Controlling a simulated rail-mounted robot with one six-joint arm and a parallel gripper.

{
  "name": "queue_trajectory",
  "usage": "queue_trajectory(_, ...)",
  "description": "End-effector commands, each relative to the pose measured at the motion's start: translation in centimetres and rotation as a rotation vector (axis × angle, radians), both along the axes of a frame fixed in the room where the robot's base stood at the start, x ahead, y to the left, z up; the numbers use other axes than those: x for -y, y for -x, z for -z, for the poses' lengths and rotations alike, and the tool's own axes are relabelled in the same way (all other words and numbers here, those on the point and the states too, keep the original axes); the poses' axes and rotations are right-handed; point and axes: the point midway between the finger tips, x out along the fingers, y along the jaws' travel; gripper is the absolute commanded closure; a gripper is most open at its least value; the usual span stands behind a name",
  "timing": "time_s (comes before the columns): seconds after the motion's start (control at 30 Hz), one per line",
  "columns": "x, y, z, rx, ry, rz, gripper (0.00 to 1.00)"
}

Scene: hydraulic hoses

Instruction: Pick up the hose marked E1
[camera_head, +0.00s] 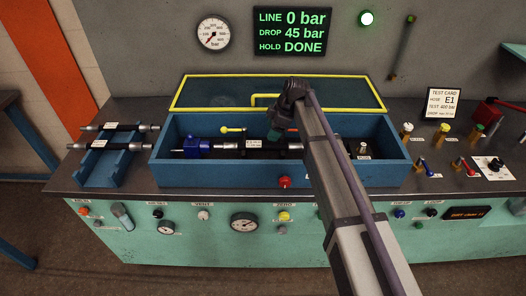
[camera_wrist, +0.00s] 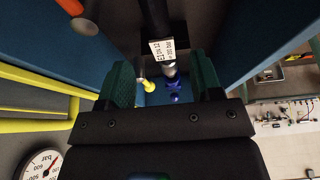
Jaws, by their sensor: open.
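A black hose with a white tag (camera_head: 255,143) lies in the open blue test trough (camera_head: 210,176). Its left metal end meets a blue coupling (camera_head: 196,148). My arm hides part of its right side. In the wrist view the hose's tag (camera_wrist: 162,48) seems to read E1. My gripper (camera_head: 275,134) is over the trough, right of the tag. In the wrist view my gripper (camera_wrist: 164,78) has its green fingers apart, with the tag and the hose's metal end showing in the gap beyond them. I cannot tell how far below the fingers the hose is.
The trough's yellow-edged lid (camera_head: 215,95) stands open behind. A blue rack (camera_head: 112,165) with two hoses is at left. The display (camera_head: 291,31) reads 0 bar, DONE.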

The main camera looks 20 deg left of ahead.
Motion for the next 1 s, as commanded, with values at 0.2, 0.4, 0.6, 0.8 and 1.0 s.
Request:
queue_trajectory(0.2, -1.1, 0.3, 3.3, 0.000, 0.001, 0.002, 0.41)
queue_trajectory(0.4, -1.7, 0.4, 5.3, 0.000, 0.001, 0.002, 0.41)
queue_trajectory(0.6, -2.9, 0.7, 8.2, 0.000, 0.001, 0.002, 0.41)
queue_trajectory(0.8, -2.9, 0.7, 7.7, 0.000, 0.001, 0.003, 0.41)
queue_trajectory(1.0, -2.9, 0.7, 7.7, 0.000, 0.001, 0.003, 0.60)
